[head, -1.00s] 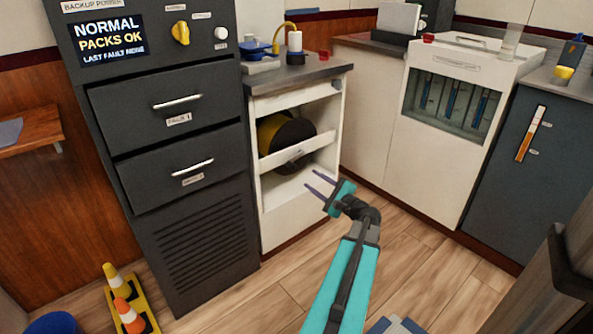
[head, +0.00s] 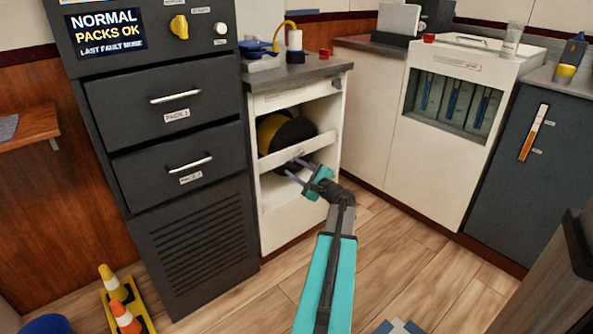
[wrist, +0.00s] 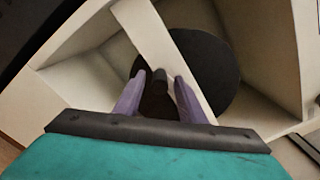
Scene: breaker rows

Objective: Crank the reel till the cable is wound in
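The reel (head: 284,131), a dark drum with a yellow side, sits inside the open-fronted white cabinet (head: 330,170). A white bar (head: 316,147) crosses in front of it. In the wrist view the reel shows as a dark disc (wrist: 205,70) behind the bar. A small dark knob (wrist: 159,75), apparently the crank's handle, stands between my fingertips. My gripper (head: 292,167) is open, its two purple fingers pointing into the cabinet just below the bar. In the wrist view the fingers (wrist: 160,80) lie on either side of the knob; contact cannot be told. The cable cannot be made out.
A dark cabinet with drawers (head: 175,130) stands close on the left. A white unit with a window (head: 455,105) stands at the right. Cones on a yellow base (head: 122,300) are on the floor at lower left. The floor before the cabinet is clear.

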